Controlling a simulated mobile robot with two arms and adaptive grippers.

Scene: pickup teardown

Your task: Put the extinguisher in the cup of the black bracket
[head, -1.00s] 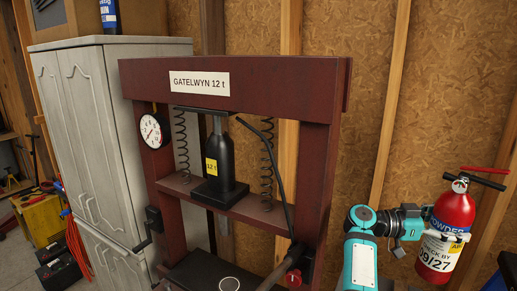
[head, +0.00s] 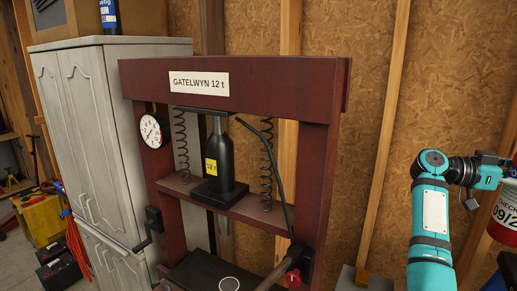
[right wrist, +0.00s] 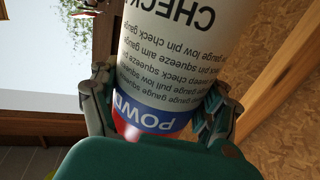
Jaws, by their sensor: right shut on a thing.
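The red extinguisher (head: 504,222) with a white label is at the right edge of the head view, mostly cut off by the frame. In the right wrist view its label and blue band (right wrist: 160,118) fill the space between the fingers. My right gripper (right wrist: 160,100) is shut around the extinguisher's body, one finger on each side. In the head view my right arm reaches to it from the lower right. The black bracket and its cup are not clearly seen in any view. My left gripper is not in view.
A dark red press (head: 330,150) labelled GATELWYN 12 t stands in the middle. A grey cabinet (head: 105,130) is to its left. A bare chipboard wall (head: 430,80) with wooden studs is behind. A yellow box (head: 42,220) sits on the floor at far left.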

